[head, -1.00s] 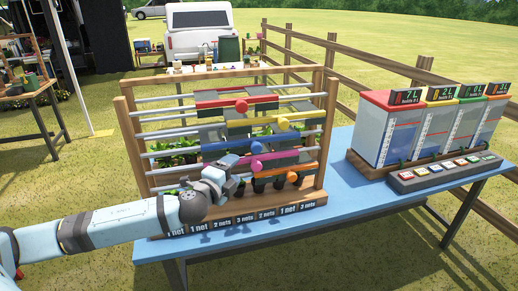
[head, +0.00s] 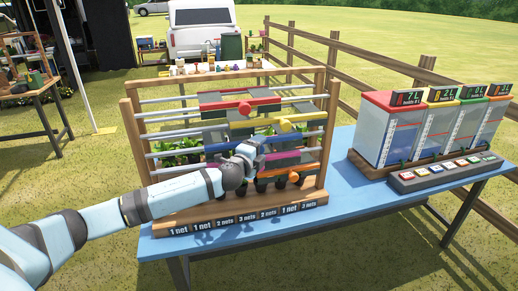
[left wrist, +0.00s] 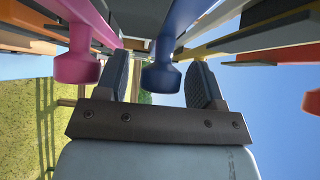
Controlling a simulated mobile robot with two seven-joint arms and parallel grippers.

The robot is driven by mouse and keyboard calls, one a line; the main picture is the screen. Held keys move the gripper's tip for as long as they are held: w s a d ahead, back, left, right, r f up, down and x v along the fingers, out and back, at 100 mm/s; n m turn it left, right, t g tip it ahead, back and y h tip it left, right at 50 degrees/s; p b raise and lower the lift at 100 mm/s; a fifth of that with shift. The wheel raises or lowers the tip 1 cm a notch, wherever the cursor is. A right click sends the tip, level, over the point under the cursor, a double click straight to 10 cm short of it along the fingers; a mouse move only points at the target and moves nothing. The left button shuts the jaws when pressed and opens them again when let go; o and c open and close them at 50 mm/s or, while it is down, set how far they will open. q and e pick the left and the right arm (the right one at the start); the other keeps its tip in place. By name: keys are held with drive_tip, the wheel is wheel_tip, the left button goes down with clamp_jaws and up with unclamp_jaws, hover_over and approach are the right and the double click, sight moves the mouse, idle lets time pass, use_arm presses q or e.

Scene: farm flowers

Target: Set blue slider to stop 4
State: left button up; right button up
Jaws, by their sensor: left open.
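The blue slider (head: 220,147) is a blue bar on a rail of the wooden rack (head: 128,152). In the head view its knob is hidden behind my left gripper (head: 250,156). In the left wrist view the blue knob (left wrist: 160,77) sits between the two fingers of my open left gripper (left wrist: 161,80), with visible gaps at both sides. The pink knob (left wrist: 76,68) is outside the left finger. My right gripper is not in view. The stop that the blue slider is at cannot be read.
Red (head: 244,108) and yellow (head: 285,126) slider knobs are higher on the rack. Net labels (head: 240,219) run along its base. The rack stands on a blue table (head: 345,215). Coloured-top tanks (head: 425,130) and a button panel (head: 445,173) stand at the right.

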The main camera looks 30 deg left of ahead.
use_arm(q)
drive_tip(key=shift+c, duration=0.4)
clamp_jaws()
drive_tip(key=w+d, duration=0.5)
drive_tip(key=w, duration=0.1)
drive_tip(key=shift+w+d, duration=0.3)
drive_tip(key=shift+d, duration=0.1)
drive_tip(key=shift+r, duration=0.1)
drive_tip(key=shift+c, duration=0.8)
unclamp_jaws()
drive_tip(key=shift+o, duration=1.2)
drive_tip(key=shift+w+d, duration=0.1)
drive_tip(key=shift+w, duration=0.05)
